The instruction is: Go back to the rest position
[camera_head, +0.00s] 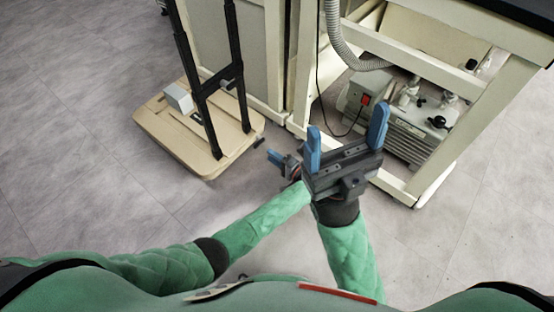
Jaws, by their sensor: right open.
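My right gripper (346,122) is open, with its two blue fingers wide apart and nothing between them. It is raised in front of the frame of the freeze dryer (277,62). My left gripper (277,158) is lower and just to the left of the right one, above the floor. One blue finger of it shows, and the rest is partly hidden behind the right gripper, so its opening is unclear. I see nothing held in it.
A beige wheeled platform (160,128) with black uprights stands on the left. A vacuum pump (408,133) with a red switch sits inside the frame's lower bay, below a grey corrugated hose (345,45). The grey floor (80,120) is clear at the far left.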

